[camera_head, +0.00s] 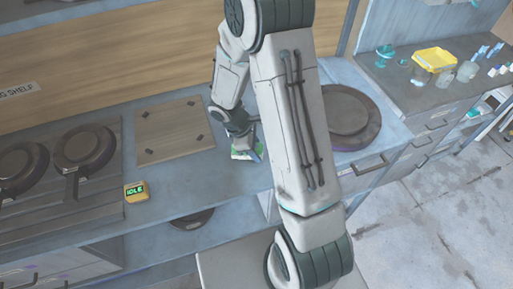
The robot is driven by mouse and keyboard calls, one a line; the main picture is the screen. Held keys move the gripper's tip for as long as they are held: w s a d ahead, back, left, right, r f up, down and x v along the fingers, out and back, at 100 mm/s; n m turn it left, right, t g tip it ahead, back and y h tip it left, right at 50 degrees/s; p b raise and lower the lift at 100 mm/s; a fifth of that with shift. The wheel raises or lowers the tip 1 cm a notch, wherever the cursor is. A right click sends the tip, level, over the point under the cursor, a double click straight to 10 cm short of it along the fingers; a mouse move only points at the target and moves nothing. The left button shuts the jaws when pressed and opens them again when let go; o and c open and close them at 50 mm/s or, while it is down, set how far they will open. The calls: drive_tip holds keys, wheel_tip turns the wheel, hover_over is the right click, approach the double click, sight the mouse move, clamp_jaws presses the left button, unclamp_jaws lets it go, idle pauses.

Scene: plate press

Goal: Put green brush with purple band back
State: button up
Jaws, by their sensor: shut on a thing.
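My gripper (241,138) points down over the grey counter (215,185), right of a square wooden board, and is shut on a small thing. A green and pale piece (243,154) shows just under the fingers and looks like the green brush. It is small and partly hidden by my gripper and arm, so I cannot make out a purple band. I cannot tell whether it touches the counter.
A round dark plate (345,115) lies right of my arm. A side counter at the right holds a yellow tray (434,58) and several small items.

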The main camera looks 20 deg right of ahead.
drive_tip(key=shift+f, duration=0.2)
drive_tip(key=o, duration=0.9)
drive_tip(key=shift+o, duration=0.2)
drive_tip(key=shift+r, duration=0.1)
